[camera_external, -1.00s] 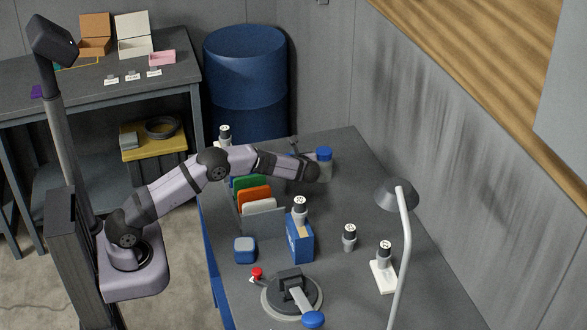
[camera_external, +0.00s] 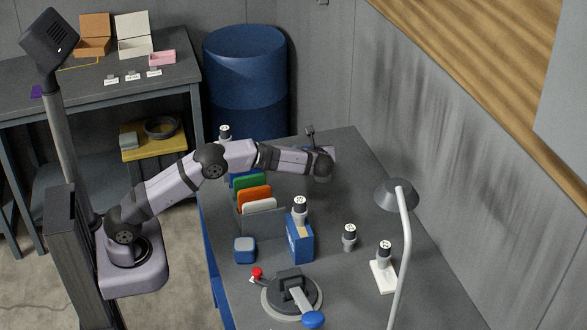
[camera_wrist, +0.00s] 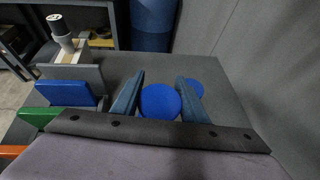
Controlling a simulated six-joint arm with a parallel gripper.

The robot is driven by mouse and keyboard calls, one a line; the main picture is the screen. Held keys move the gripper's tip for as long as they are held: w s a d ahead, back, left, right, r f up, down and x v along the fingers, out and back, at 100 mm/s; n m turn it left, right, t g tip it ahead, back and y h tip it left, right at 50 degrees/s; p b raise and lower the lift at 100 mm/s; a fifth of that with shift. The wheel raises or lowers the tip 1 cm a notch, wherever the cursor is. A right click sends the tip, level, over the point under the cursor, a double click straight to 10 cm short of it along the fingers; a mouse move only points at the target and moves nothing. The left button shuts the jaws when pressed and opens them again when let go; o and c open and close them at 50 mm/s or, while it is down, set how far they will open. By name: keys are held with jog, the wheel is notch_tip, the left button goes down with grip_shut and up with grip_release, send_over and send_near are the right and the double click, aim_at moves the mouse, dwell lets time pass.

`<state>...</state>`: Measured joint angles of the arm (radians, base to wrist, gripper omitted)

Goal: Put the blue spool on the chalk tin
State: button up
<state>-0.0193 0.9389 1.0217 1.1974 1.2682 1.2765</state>
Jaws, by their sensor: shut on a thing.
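My gripper (camera_wrist: 158,98) has its two fingers on either side of a round blue thing, which I take to be the blue spool (camera_wrist: 160,101); only its round blue face shows. In the external view my gripper (camera_external: 324,168) is over the far part of the grey table, and the held thing is hidden there. A second round blue top (camera_wrist: 196,88) shows beyond the right finger, which partly covers it. I cannot tell whether it belongs to the chalk tin, and no label shows.
A rack with coloured plates (camera_external: 254,196) stands left of my gripper. A blue box (camera_external: 300,243), a blue block (camera_external: 244,250), black-topped bottles (camera_external: 349,238) and a lamp (camera_external: 397,195) stand nearer the front. The table right of my gripper is clear; the wall lies beyond.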

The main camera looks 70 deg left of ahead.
jog(key=d+r+m+t+p, duration=0.1)
jog(key=d+r+p, duration=0.1)
jog(key=d+r, duration=0.35)
jog(key=w+d+r+m+t+h+p, duration=0.1)
jog(key=d+r+m+t+p, duration=0.15)
jog(key=d, duration=0.65)
jog(key=d+r+m+t+p, duration=0.1)
jog(key=d+r, duration=0.4)
jog(key=d, duration=0.2)
jog(key=s+d+m+t+h+p, duration=0.2)
jog(key=s+d, duration=0.2)
jog(key=d, duration=0.2)
jog(key=s+d+f+p, duration=0.2)
jog(key=s+f, duration=0.1)
jog(key=s, duration=0.5)
jog(key=s+a+f+n+g, duration=0.1)
jog(key=s+a+f, duration=0.3)
jog(key=s, duration=0.2)
jog(key=s+a+f+n+g+y, duration=0.1)
jog(key=s+a+f, duration=0.3)
jog(key=s, duration=0.3)
jog(key=shift+s+a, duration=0.15)
jog(key=shift+a, duration=0.35)
jog(key=shift+f+y, duration=0.1)
jog(key=shift+y, duration=0.2)
notch_tip(320, 180, down, 6)
jog(key=shift+f, duration=0.15)
jog(key=shift+f, duration=0.1)
